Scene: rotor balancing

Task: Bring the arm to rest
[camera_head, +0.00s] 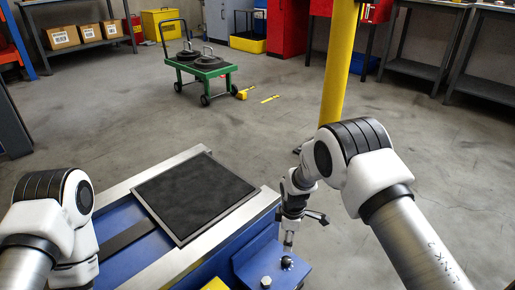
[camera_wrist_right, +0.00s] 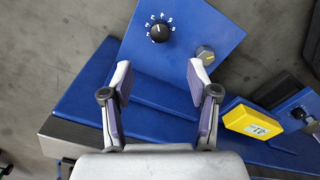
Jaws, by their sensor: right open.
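My right gripper (camera_head: 289,244) hangs at the end of the right arm, above the blue panel (camera_head: 262,256) at the machine's near right corner. In the right wrist view its two fingers (camera_wrist_right: 158,82) are spread apart with nothing between them. Beyond the fingertips the blue panel (camera_wrist_right: 190,22) carries a black dial (camera_wrist_right: 160,32) with white marks, and a grey hexagonal knob (camera_wrist_right: 205,54) to its right. The gap between fingertips and panel is hard to judge. My left arm shows at the lower left of the head view, but its gripper is out of view.
A black mat (camera_head: 195,195) lies on the blue machine bed. A yellow box (camera_wrist_right: 252,122) sits right of the fingers. A yellow post (camera_head: 338,70) stands behind the right arm. A green cart (camera_head: 200,70) with dark discs stands farther back. Open floor lies between.

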